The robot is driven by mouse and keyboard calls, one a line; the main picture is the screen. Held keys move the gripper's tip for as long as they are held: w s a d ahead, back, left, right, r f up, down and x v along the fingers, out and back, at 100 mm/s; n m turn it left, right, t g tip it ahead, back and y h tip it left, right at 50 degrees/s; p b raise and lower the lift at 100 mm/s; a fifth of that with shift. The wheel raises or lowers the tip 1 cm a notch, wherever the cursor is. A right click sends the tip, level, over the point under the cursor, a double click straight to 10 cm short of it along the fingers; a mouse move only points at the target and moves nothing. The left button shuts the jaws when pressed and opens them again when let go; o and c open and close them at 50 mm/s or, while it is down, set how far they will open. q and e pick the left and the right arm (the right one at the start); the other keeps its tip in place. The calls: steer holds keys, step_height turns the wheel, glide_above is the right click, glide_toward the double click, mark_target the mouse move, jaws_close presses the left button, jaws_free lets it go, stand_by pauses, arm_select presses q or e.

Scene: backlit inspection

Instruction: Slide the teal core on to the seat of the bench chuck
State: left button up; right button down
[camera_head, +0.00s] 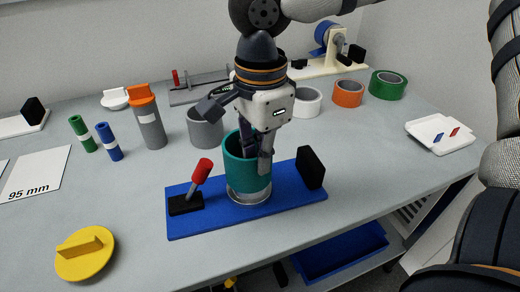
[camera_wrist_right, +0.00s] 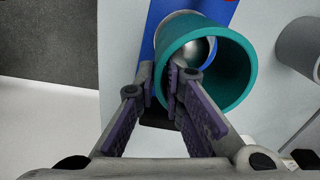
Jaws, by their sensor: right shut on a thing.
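The teal core (camera_head: 247,168) is an open tube standing about upright over the silver seat (camera_head: 250,196) of the bench chuck. The chuck has a blue base plate (camera_head: 222,215), a red-handled lever (camera_head: 201,171) and a black block (camera_head: 310,167). My right gripper (camera_head: 257,160) is shut on the core's wall, one finger inside and one outside. In the right wrist view the core (camera_wrist_right: 240,70) surrounds a shiny metal part (camera_wrist_right: 202,48). I cannot tell whether the core's lower rim touches the seat. My left gripper is not in view.
Behind stand a grey ring (camera_head: 205,128), a white roll (camera_head: 307,103), an orange roll (camera_head: 348,93) and a green roll (camera_head: 387,85). An orange-topped grey cylinder (camera_head: 150,122) stands left. A yellow disc (camera_head: 84,256) lies front left.

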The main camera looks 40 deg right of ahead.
steer(key=shift+f, duration=1.4)
steer(key=shift+f, duration=0.1)
steer(key=c, duration=1.6)
jaws_free()
step_height(320, 180, up, 12)
steer(key=shift+s+r, duration=0.1)
